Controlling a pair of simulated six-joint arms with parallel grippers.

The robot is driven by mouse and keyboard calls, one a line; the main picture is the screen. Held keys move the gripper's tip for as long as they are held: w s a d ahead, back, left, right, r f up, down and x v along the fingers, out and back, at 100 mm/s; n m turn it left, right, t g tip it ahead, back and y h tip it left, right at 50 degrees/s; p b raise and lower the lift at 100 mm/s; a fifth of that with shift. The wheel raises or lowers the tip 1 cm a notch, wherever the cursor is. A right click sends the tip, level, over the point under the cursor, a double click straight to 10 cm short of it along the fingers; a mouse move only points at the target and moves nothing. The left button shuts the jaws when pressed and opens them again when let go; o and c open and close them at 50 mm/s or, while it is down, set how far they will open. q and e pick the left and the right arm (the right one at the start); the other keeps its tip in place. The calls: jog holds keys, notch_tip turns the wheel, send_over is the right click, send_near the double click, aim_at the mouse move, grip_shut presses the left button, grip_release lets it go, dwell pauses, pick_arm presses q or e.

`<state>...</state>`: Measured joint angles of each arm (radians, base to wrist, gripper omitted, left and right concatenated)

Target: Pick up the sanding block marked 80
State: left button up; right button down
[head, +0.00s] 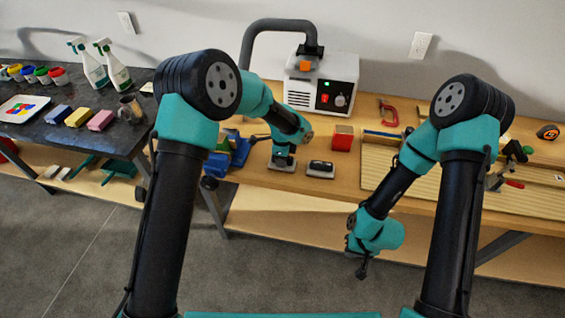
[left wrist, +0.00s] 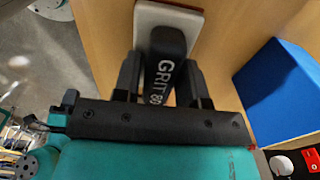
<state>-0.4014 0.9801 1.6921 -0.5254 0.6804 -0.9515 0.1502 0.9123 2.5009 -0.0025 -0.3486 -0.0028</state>
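The sanding block marked GRIT 80 (left wrist: 166,55) has a black handle on a pale base; in the head view its base (head: 280,167) shows on the workbench below my left gripper (head: 284,157). In the left wrist view the two dark fingers of my left gripper (left wrist: 162,80) stand on either side of the handle. The handle lies slightly askew between them, and the fingers look open around it. A second sanding block (head: 320,168) lies just to the right; its marking is unreadable. My right gripper (head: 362,265) hangs in front of the bench, away from the blocks; its fingers are unclear.
A red box (head: 343,137) and a white machine (head: 322,84) stand behind the blocks. A blue vise (head: 236,150) is to the left. A blue block-shaped thing (left wrist: 278,92) is close by in the left wrist view. A ribbed board (head: 490,194) lies at the right.

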pick_arm(q)
jog(key=c, duration=0.6)
jog(key=shift+r, duration=0.1)
jog(key=shift+c, duration=0.2)
jog(key=shift+r, duration=1.5)
jog(key=shift+s+r, duration=0.2)
jog(key=shift+r, duration=0.05)
jog(key=s+r, duration=0.1)
jog(key=s, duration=1.4)
jog(key=shift+s+r, duration=0.15)
jog(key=shift+s, duration=0.15)
